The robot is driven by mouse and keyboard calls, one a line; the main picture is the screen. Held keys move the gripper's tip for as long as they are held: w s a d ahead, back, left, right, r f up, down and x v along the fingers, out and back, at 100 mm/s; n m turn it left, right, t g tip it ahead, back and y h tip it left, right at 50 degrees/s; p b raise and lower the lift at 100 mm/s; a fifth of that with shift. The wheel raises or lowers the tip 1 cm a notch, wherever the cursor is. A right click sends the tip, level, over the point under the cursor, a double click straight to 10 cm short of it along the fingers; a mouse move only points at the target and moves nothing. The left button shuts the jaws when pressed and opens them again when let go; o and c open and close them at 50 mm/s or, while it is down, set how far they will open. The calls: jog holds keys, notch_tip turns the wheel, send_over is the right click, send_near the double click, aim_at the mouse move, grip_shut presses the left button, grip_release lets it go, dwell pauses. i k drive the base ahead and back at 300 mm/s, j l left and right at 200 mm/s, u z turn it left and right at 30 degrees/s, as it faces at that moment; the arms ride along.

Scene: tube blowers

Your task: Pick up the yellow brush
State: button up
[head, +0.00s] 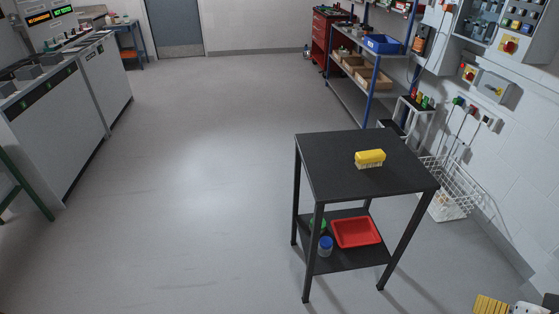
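The yellow brush (370,157) lies on the black top of a small two-level table (325,175), right of the middle of the head view. Its yellow back faces up and its pale bristles point down onto the tabletop. Nothing covers it, and there is bare tabletop around it. I cannot make out my gripper in this view.
The table's lower shelf holds a red tray (341,243), a blue-lidded jar (325,246) and something green. A white wire basket (447,203) stands behind right, near the wall. Open floor (200,200) lies left. A partly cut-off ribbed yellow item (490,305) shows bottom right.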

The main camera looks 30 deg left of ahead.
aim_at(365, 160)
jog(key=u, duration=0.7)
jog(key=z, duration=1.75)
jog(key=u, duration=1.75)
jog(key=i+l+u, duration=0.3)
jog(key=i+l, duration=0.2)
jog(key=i, duration=0.25)
jog(key=i+l+u, duration=0.3)
jog(key=i+l, duration=0.4)
